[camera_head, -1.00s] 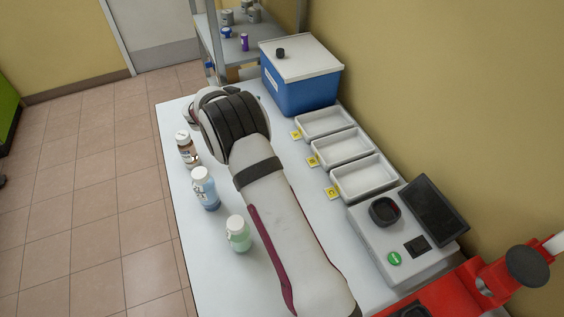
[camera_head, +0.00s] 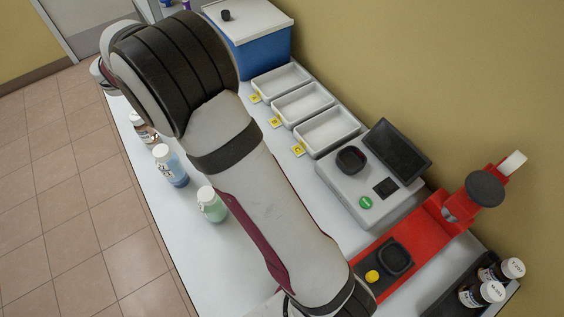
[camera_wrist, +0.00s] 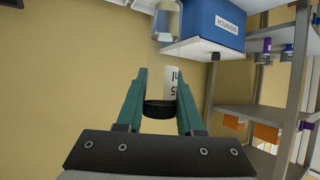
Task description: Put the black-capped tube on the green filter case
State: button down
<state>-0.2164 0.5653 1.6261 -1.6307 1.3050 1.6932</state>
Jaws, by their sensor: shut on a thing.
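My gripper (camera_wrist: 160,98) has teal fingers, and in the wrist view they are shut around a tube (camera_wrist: 171,80) with a white printed label. The tube's black cap (camera_wrist: 160,107) shows between the fingers, close to the palm. The tube is held in the air in front of the yellow wall. In the head view my arm hides the gripper and tube. I cannot make out a green filter case in either current view.
A blue box with a white lid (camera_head: 250,18) stands at the back; it appears upside down in the wrist view, near a shelf rack (camera_wrist: 250,110). White trays (camera_head: 303,102), a grey instrument (camera_head: 343,200), a red device (camera_head: 420,236) and bottles (camera_head: 171,166) occupy the table.

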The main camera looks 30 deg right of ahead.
jog(key=s+d+m+g+h, duration=0.15)
jog(key=s+m+g, duration=0.65)
jog(key=s, duration=2.1)
jog(key=shift+y, duration=0.25)
jog(key=f, duration=1.8)
jog(key=shift+w+d, duration=0.3)
jog(key=shift+w, duration=0.05)
jog(key=shift+f, duration=0.2)
jog(key=c, duration=0.5)
grip_release()
jog(key=shift+c, duration=0.2)
